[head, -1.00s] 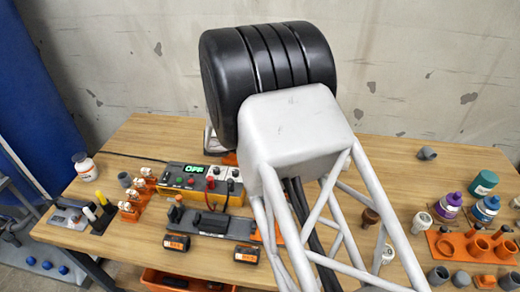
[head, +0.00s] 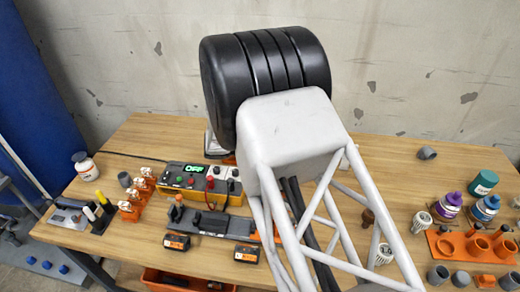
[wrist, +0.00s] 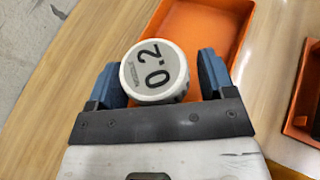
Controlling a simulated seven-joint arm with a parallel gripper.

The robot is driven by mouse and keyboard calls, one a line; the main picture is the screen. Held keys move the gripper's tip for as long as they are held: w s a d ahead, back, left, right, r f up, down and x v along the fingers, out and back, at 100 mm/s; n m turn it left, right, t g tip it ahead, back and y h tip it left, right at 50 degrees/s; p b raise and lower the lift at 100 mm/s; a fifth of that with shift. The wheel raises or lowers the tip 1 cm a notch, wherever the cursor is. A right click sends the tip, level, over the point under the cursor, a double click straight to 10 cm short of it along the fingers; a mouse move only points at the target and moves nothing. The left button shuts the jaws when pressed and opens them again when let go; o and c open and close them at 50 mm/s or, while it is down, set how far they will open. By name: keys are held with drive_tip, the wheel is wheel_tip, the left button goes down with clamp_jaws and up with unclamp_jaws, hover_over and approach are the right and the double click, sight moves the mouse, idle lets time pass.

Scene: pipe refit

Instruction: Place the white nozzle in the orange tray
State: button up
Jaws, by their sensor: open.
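In the wrist view, a white round nozzle (wrist: 155,72) with a grey face marked "0.2" sits between the blue fingers of my gripper (wrist: 160,62). The fingers are open, with a gap between the nozzle and the right finger. The orange tray (wrist: 205,30) lies behind the nozzle, and the nozzle overlaps its near left part. I cannot tell whether the nozzle rests on the tray floor. In the head view, my arm hides the gripper, this nozzle and most of that area.
Another orange container (wrist: 305,95) stands at the right in the wrist view. In the head view, a yellow power unit (head: 200,180) and a dark tool strip (head: 210,225) lie left of my arm. White knurled caps (head: 422,222) and bottles (head: 483,183) stand at the right.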

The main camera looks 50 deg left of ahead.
drive_tip(key=shift+r, duration=0.1)
drive_tip(key=shift+s+r, duration=0.1)
drive_tip(key=shift+s, duration=0.05)
drive_tip(key=v, duration=1.1)
drive_tip(key=shift+s+a+r, duration=0.1)
drive_tip(key=shift+s+r, duration=0.15)
drive_tip(key=shift+s, duration=0.05)
idle(0.7)
